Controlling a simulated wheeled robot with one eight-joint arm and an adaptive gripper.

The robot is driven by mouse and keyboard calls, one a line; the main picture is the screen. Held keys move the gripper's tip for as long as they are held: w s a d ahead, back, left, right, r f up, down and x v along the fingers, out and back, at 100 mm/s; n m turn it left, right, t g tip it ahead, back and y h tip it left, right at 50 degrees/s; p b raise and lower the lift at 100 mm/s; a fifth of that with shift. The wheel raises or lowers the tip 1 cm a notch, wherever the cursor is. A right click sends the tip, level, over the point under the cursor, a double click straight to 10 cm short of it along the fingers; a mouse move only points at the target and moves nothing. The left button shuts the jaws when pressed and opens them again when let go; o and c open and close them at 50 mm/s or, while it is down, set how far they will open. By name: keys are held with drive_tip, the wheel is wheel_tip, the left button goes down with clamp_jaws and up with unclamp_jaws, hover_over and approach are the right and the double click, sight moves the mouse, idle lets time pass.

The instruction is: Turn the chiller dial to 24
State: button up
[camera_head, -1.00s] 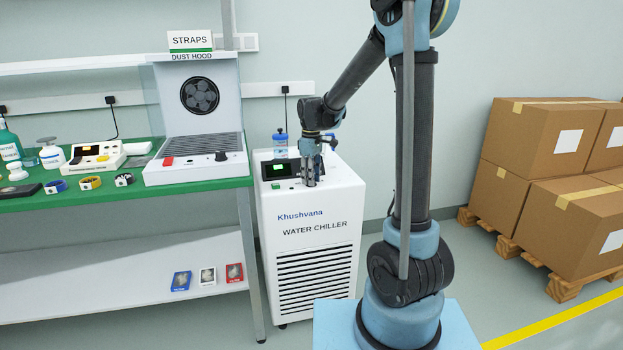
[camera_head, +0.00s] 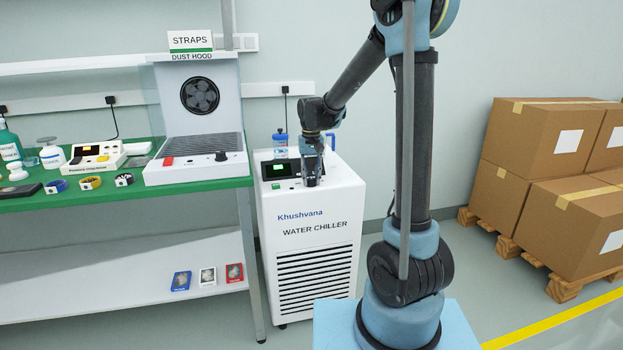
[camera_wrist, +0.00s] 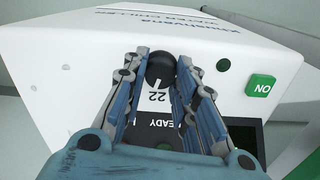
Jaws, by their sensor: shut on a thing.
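The white water chiller (camera_head: 308,245) stands right of the green-topped bench, with a dark panel and a lit green display (camera_head: 279,170) on its sloping top front. My gripper (camera_head: 312,182) points down at the right part of that panel. In the wrist view, its fingers (camera_wrist: 161,72) are shut on the black dial knob (camera_wrist: 160,68), one on each side. A white patch with 22 and a short mark (camera_wrist: 158,98) shows just below the knob, and part of the word READY below that. The fingers cover the rest of the dial's surroundings.
A green ON button (camera_wrist: 260,85) and a small black round part (camera_wrist: 223,65) are on the chiller face. The dust hood (camera_head: 198,110) is at left, and stacked cartons (camera_head: 545,145) are at right.

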sight(311, 179)
drive_tip(key=m, duration=0.4)
drive_tip(key=shift+w+m, duration=0.2)
drive_tip(key=shift+m, duration=0.1)
drive_tip(key=m, duration=0.4)
drive_tip(key=shift+o, duration=0.2)
drive_tip(key=o, duration=1)
drive_tip(key=shift+o, duration=0.2)
drive_tip(key=shift+s, duration=0.1)
wheel_tip(311, 179, up, 12)
